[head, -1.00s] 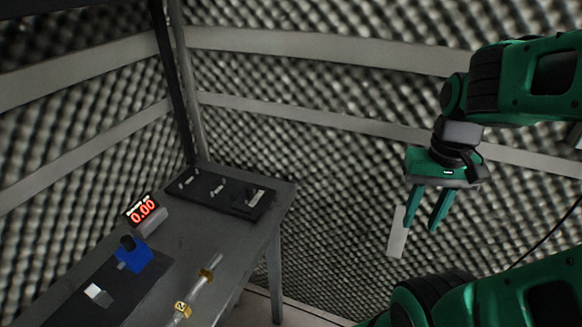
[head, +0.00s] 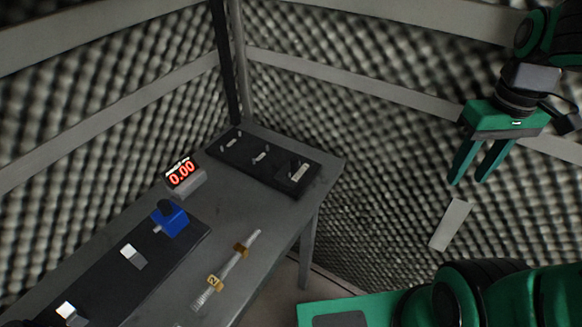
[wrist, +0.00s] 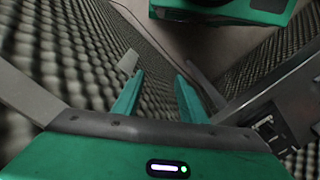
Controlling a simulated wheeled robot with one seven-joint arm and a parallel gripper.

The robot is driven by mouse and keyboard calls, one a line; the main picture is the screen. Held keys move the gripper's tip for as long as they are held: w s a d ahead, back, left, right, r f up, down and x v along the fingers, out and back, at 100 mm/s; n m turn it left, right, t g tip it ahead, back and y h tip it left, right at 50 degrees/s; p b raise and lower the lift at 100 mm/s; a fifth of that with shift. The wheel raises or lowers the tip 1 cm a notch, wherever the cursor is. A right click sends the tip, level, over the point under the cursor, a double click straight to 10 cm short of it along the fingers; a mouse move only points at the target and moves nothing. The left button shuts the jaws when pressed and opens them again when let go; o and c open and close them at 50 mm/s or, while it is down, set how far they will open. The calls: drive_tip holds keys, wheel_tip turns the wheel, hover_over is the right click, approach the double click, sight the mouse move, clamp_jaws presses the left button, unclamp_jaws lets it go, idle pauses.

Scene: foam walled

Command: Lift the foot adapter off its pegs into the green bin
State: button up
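A dark board (head: 270,163) lies at the table's far end in the head view. Several small light pegs or fittings stand on it. A dark block with a pale label (head: 299,172) sits at its right end; it may be the foot adapter, but it is too small to be sure. My gripper (head: 468,182) is open and empty, in the air right of the table and well apart from the board. Its two green fingers also show in the wrist view (wrist: 158,76). I cannot make out a green bin for certain.
The grey table (head: 275,215) holds a red-digit display (head: 182,176), a blue block (head: 171,219) on a dark mat (head: 125,285), and a clear rod with yellow bands (head: 229,266). Foam walls stand close behind. A pale strip (head: 452,224) shows against the right wall.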

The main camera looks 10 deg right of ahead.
drive_tip(key=w+a+r+n, duration=0.2)
drive_tip(key=w+a+n, duration=0.5)
drive_tip(key=w+n, duration=0.1)
drive_tip(key=n, duration=1.8)
approach(295, 157)
drive_tip(key=shift+w+a, duration=0.15)
drive_tip(key=shift+w, duration=0.1)
wheel_tip(295, 157, down, 4)
drive_tip(key=shift+f, duration=0.15)
drive_tip(key=shift+s+d+f, duration=0.15)
drive_tip(key=shift+f, duration=1.25)
drive_tip(key=shift+s+d+f, duration=0.15)
drive_tip(key=shift+f, duration=1.3)
drive_tip(key=shift+c, duration=0.3)
clamp_jaws()
